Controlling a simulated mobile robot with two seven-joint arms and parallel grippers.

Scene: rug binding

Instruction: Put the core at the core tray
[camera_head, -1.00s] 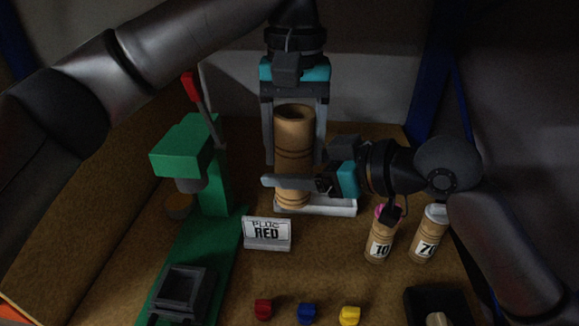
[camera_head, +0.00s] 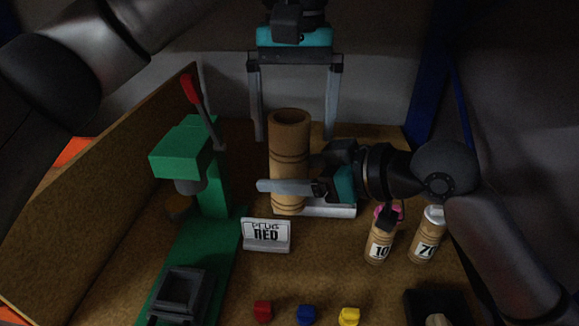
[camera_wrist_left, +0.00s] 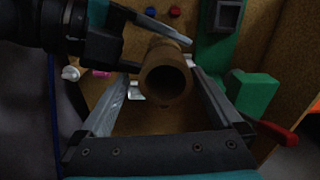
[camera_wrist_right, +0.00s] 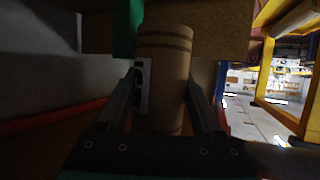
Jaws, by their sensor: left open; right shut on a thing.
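The core, a tall brown cardboard tube (camera_head: 290,130) with dark rings, stands about upright. My right gripper (camera_head: 289,181) is shut on its lower half from the right, one finger across its front. In the right wrist view the core (camera_wrist_right: 165,60) sits between the fingers, with a black-and-white label partly hidden. The white core tray (camera_head: 332,209) is at and behind the core's foot; I cannot tell whether the core touches it. My left gripper (camera_head: 294,136) is open above and behind the core, which shows open-ended between its fingers in the left wrist view (camera_wrist_left: 166,82).
A green press (camera_head: 182,155) with a red lever stands left. A "PLUG RED" sign (camera_head: 267,235) is in front of the core. Two labelled tubes (camera_head: 380,245) (camera_head: 427,240) stand right. Red (camera_head: 263,311), blue (camera_head: 306,314) and yellow (camera_head: 349,316) plugs lie at the front, beside a black bin (camera_head: 412,302).

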